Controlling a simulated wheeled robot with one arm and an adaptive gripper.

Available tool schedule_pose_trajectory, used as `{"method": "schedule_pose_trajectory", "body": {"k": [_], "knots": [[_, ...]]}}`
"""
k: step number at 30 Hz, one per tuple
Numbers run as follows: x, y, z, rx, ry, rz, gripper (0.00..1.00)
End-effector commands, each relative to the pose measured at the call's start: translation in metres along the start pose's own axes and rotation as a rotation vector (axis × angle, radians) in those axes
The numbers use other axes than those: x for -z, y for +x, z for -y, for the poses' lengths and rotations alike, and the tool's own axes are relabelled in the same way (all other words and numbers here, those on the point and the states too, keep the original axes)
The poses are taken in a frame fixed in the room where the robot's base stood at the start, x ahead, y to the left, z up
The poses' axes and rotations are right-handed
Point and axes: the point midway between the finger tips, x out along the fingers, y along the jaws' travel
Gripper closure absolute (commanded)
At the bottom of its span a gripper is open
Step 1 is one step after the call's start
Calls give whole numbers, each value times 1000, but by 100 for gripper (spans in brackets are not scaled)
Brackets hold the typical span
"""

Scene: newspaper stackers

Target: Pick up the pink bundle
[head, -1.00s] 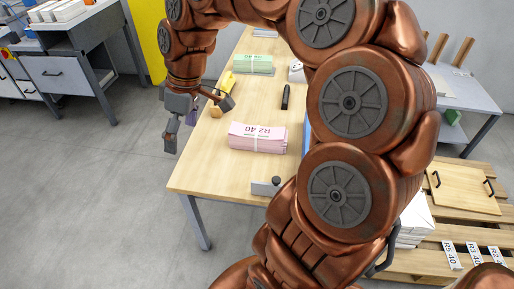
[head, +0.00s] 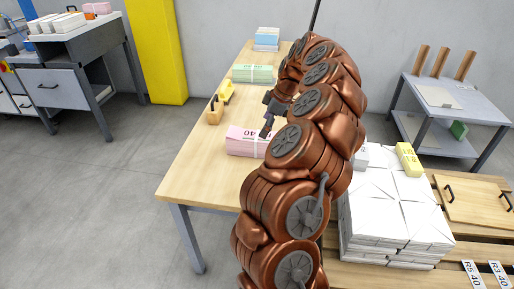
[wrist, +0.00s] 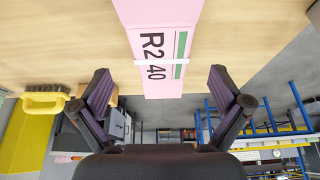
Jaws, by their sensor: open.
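The pink bundle (head: 241,141) lies on the wooden table, tied with a white band and marked "R2 40"; its right part is hidden behind my arm in the head view. In the wrist view the pink bundle (wrist: 160,45) is centred at the top, ahead of my fingers. My gripper (head: 268,122) is just above and behind the bundle's right part in the head view. In the wrist view my gripper (wrist: 164,95) is open, its two fingers spread wider than the bundle, with nothing between them.
The table (head: 190,178) also holds a green bundle (head: 252,73), a yellow-handled brush (head: 227,92) and a wooden block (head: 214,112). A tall white stack (head: 385,205) on a pallet stands right of my arm. The table's front left is clear.

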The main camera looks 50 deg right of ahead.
Motion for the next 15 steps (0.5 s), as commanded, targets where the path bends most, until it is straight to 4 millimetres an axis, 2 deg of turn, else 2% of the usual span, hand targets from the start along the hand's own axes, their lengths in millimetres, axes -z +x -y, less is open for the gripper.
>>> {"method": "schedule_pose_trajectory", "body": {"k": [3,11,15], "knots": [[1,13,1,3,-2,0,0],[1,32,2,4,-1,-1,0],[1,52,2,5,-1,-1,0]]}}
